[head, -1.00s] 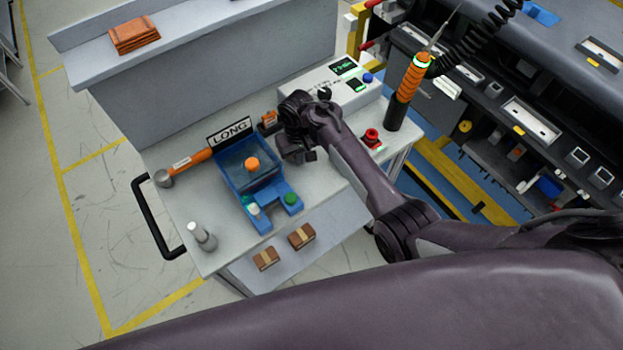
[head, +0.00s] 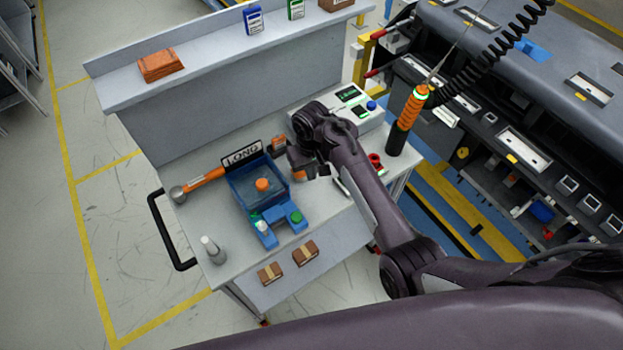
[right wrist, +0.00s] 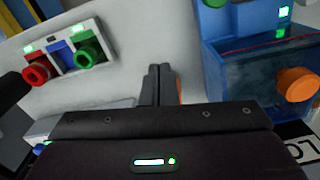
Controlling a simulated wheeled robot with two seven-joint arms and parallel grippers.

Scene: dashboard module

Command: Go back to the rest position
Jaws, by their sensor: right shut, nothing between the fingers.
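My right gripper (head: 303,165) hangs over the grey cart top (head: 215,218), to the right of a blue bin (head: 246,190) with an orange knob. Its fingers are shut with nothing between them, as the right wrist view also shows (right wrist: 163,85). There, the blue bin (right wrist: 225,75) lies to the right of the fingers and a panel with red, blue and green buttons (right wrist: 62,60) to the left. An orange item shows partly behind the fingers. My left gripper is not in view.
A "LONG" sign (head: 242,153) stands behind the bin. An orange-handled tool (head: 205,179) lies to its left. The raised shelf (head: 205,70) borders the back. Open floor lies left.

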